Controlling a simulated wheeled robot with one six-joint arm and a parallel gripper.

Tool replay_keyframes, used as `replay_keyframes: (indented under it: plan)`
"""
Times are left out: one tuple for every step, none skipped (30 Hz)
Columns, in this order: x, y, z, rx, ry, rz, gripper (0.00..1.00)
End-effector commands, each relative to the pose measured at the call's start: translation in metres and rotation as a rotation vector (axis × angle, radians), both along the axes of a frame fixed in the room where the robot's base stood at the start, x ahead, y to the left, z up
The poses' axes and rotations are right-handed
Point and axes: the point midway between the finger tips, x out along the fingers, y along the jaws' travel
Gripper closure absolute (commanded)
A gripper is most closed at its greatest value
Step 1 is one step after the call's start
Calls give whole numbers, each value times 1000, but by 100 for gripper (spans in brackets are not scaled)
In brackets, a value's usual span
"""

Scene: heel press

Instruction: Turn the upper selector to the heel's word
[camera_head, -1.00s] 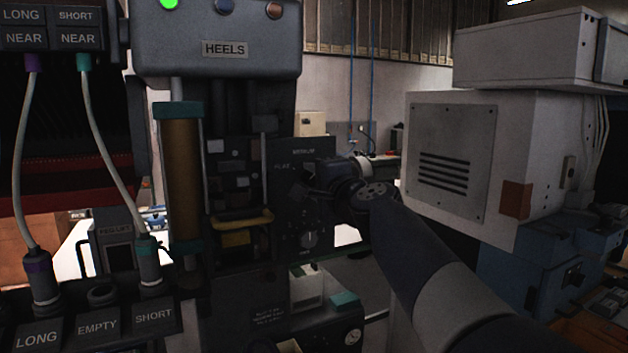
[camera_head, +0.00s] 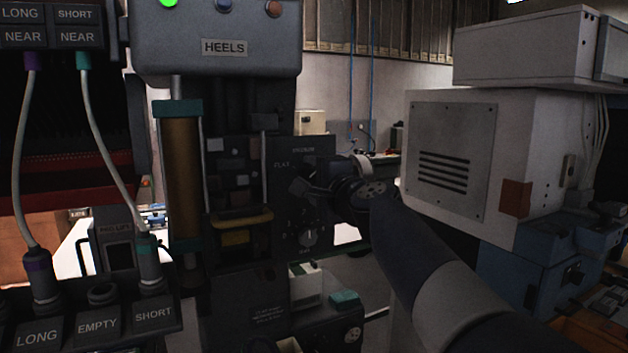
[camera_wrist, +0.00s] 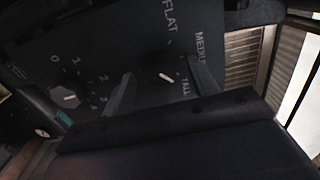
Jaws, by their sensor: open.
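The upper selector's dark panel (camera_head: 322,150) stands at the press's right side in the head view, with FLAT on the left and MEDIUM above. The selector's knob there is mostly hidden by my gripper (camera_head: 302,187). In the wrist view the panel is turned, with FLAT, MEDIUM and TALL printed in an arc. The upper selector (camera_wrist: 166,77) shows as a pale pointer mark between the two fingers of my gripper (camera_wrist: 160,88). The mark slants toward the TALL side; its exact setting is unclear. The fingers are apart, and I cannot tell whether they touch the knob.
A lower selector (camera_head: 308,237) sits below, its numbers 0 to 4 readable in the wrist view (camera_wrist: 68,97). The press head (camera_head: 215,35) reads HEELS and has a lit green lamp. Cable plugs (camera_head: 150,270) stand at left. A large machine (camera_head: 450,160) stands at right.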

Motion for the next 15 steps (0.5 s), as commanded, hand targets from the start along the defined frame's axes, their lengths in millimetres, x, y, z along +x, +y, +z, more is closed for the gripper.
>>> replay_keyframes:
  plan:
    - [0,0,0,0,0,0,43]
    - [0,0,0,-1,0,0,43]
    - [0,0,0,-1,0,0,43]
    - [0,0,0,-1,-1,0,43]
    - [-1,0,0,-1,-1,0,43]
    - [-1,-1,0,-1,-1,0,43]
    - [-3,-1,0,-1,-1,0,43]
    - [-4,-2,0,0,-2,0,43]
    - [-8,-3,0,-1,-3,0,43]
    - [-11,-5,0,-1,-3,0,43]
    - [-14,-6,0,-1,-3,0,43]
    - [-20,-9,0,-2,-4,-1,43]
    - [-25,-11,0,-2,-4,-2,43]
    - [-30,-13,-1,-1,-4,-2,43]
    - [-37,-16,0,0,-4,-2,43]
